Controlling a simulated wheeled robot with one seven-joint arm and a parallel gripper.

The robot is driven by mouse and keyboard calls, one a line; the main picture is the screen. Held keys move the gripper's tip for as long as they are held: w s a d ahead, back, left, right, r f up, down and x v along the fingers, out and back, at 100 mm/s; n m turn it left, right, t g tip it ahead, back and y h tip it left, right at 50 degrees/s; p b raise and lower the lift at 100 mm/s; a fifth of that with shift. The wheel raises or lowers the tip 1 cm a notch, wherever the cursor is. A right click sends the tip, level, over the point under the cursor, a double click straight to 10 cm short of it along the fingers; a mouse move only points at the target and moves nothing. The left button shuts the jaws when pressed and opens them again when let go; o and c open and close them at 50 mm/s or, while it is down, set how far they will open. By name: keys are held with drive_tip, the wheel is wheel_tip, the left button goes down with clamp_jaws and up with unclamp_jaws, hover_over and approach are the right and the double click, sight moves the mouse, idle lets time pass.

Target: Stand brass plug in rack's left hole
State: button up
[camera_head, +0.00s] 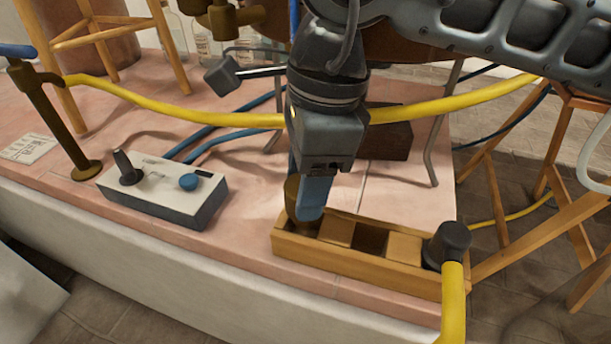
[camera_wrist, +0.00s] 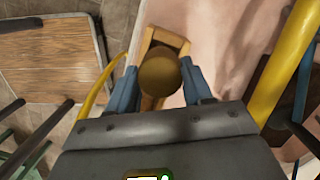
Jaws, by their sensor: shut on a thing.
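My gripper (camera_head: 313,203) has blue fingers and points down over the left end of the wooden rack (camera_head: 345,265). It is shut on the brass plug (camera_head: 292,191), which shows partly behind the fingers. In the wrist view the plug's round brown-gold top (camera_wrist: 158,75) sits between the two blue fingers (camera_wrist: 160,88), with the end of the rack (camera_wrist: 177,42) around and beyond it. The plug is at the rack's left hole; its lower end is hidden, so I cannot tell how deep it sits. A middle opening (camera_head: 370,240) in the rack looks empty.
A black plug (camera_head: 447,246) with a yellow hose stands at the rack's right end. A control box (camera_head: 165,190) with a lever and blue knob lies to the left. A yellow hose (camera_head: 200,115) crosses behind my gripper. The pink bench top's front edge is close to the rack.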

drive_tip(key=shift+f+b, duration=1.4)
drive_tip(key=shift+b, duration=0.45)
idle(3.2)
drive_tip(key=o, duration=1.2)
drive_tip(key=shift+r, duration=0.1)
drive_tip(key=shift+r+p, duration=1.75)
drive_tip(key=shift+r, duration=1.65)
